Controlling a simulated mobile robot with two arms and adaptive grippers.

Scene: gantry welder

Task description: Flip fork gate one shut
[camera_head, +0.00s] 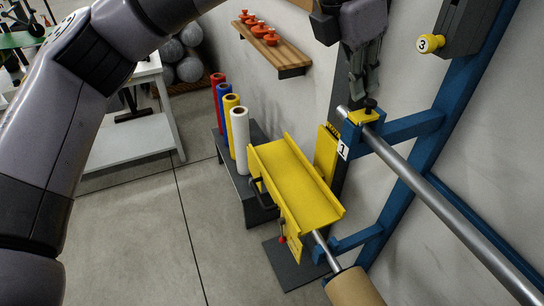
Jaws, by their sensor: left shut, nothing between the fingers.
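Fork one is the blue bracket marked with a "1" tag (343,150) on the blue wall frame. A small yellow gate piece (360,117) with a black knob (370,104) sits at its top, by the end of the steel bar (420,186). The piece looks to lie across the bar, but I cannot tell whether it is fully closed. My left gripper (361,92) points down just above the knob, its dark fingers shut and empty. I cannot tell whether the fingertips touch the knob. My right gripper is not in view.
A yellow trough (293,182) stands left of the fork, beside colored rolls (239,138) on a dark stand. A wooden shelf (284,58) holds orange-red items. A brown roll (353,289) is below.

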